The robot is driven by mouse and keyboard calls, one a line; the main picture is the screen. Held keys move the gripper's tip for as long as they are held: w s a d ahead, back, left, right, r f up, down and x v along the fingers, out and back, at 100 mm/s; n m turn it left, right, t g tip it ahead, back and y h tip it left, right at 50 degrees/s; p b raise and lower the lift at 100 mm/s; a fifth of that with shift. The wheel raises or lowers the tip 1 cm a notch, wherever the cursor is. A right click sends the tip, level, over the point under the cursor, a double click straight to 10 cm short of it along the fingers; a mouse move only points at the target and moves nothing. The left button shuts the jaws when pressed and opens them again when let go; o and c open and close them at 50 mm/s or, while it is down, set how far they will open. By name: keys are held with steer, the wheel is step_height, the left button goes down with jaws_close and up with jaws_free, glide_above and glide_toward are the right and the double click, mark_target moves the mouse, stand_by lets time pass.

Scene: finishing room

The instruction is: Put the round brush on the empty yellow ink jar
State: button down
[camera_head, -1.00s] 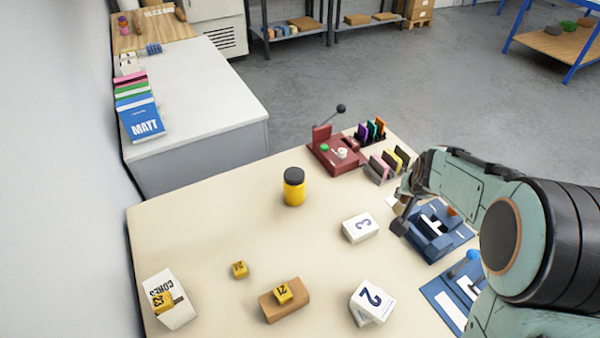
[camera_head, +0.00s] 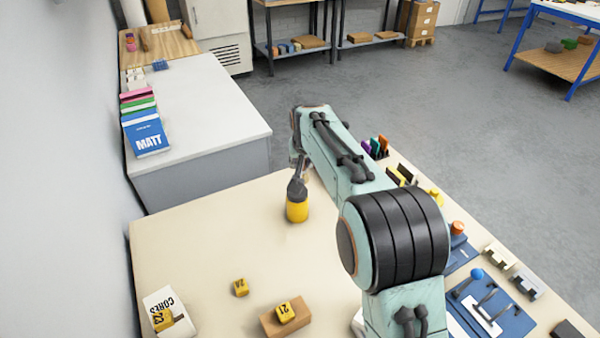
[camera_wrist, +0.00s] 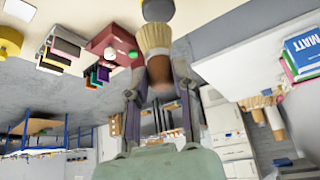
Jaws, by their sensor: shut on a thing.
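The yellow jar (camera_head: 297,212) stands upright on the beige table in the head view. My gripper (camera_head: 297,188) is at its top there and covers or blends with its dark lid. In the wrist view my gripper (camera_wrist: 160,88) is shut on the round brush, which has a brown handle (camera_wrist: 160,70) and cream bristles (camera_wrist: 153,38). The bristles point away from the wrist. A dark round shape (camera_wrist: 157,9), possibly the jar's lid, lies just past the bristle tip. I cannot tell whether they touch. The brush is not clear in the head view.
Yellow number blocks (camera_head: 241,287), a tan block (camera_head: 270,322) and a white box (camera_head: 160,300) are on the near table. A red press (camera_wrist: 108,42) stands beyond the jar. Blue stands (camera_head: 505,315) line the right edge. The table left of the jar is clear.

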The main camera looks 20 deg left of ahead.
steer(key=x, duration=0.3)
steer(key=w+x, duration=0.1)
steer(key=x, duration=0.1)
steer(key=a+r+x, duration=0.1)
steer(key=x, duration=0.2)
steer(key=shift+w+f, duration=0.3)
steer(key=shift+f, duration=1.4)
steer(key=shift+s+f, duration=0.1)
steer(key=c, duration=0.9)
jaws_free()
